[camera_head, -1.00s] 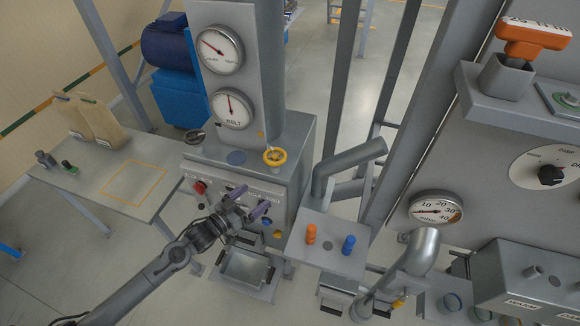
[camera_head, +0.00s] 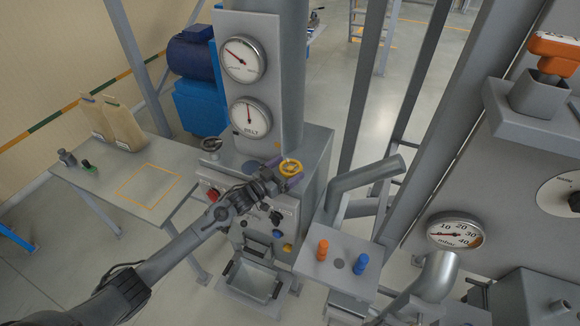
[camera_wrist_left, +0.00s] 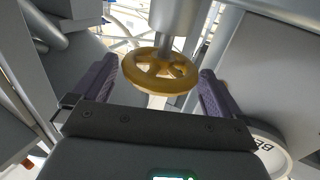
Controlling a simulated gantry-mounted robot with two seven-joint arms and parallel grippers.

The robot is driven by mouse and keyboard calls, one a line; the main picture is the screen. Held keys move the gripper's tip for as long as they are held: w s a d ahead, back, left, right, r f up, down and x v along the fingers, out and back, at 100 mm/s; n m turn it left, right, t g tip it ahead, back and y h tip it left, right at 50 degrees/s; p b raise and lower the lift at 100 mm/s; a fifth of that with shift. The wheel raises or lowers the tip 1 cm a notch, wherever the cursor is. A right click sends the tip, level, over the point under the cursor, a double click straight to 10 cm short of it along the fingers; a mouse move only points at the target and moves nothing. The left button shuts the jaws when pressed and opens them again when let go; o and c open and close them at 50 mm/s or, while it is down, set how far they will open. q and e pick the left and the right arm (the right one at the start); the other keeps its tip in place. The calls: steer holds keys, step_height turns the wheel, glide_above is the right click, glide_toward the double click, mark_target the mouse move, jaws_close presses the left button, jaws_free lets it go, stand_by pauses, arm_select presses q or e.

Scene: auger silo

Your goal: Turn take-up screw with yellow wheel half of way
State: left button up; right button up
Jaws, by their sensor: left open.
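The yellow wheel (camera_head: 291,168) of the take-up screw sits on top of the grey machine housing, below the BELT gauge (camera_head: 250,117). In the left wrist view the spoked yellow wheel (camera_wrist_left: 160,73) hangs on a grey shaft (camera_wrist_left: 176,20) between my fingers. My left gripper (camera_head: 286,172) is open around the wheel, one purple-padded finger on each side. A gap shows between the wheel and the fingers in the wrist view, so it is not clamped. My right gripper is not in view.
A dark handwheel (camera_head: 211,144) stands left of the gauge panel. A small shelf with an orange peg (camera_head: 322,250) and a blue peg (camera_head: 360,263) is to the right, beside grey pipes (camera_head: 365,175). A side table (camera_head: 130,160) with paper bags is at left.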

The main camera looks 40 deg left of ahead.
arm_select(q)
steer(key=shift+w+d, duration=0.1)
steer(key=shift+w, duration=0.8)
steer(key=c, duration=0.7)
steer(key=shift+d+y, duration=0.1)
steer(key=shift+y, duration=0.3)
steer(key=shift+n+y+p, duration=0.65)
steer(key=shift+n+y, duration=0.25)
steer(key=shift+y, duration=0.2)
steer(key=shift+d+n+y, duration=0.1)
steer(key=shift+n+y, duration=0.7)
steer(key=shift+y, duration=0.3)
steer(key=shift+n+y, duration=0.7)
steer(key=shift+y, duration=0.5)
steer(key=shift+n+g+y+b, duration=0.45)
steer(key=shift+n+g+y, duration=0.55)
steer(key=shift+n+y, duration=0.65)
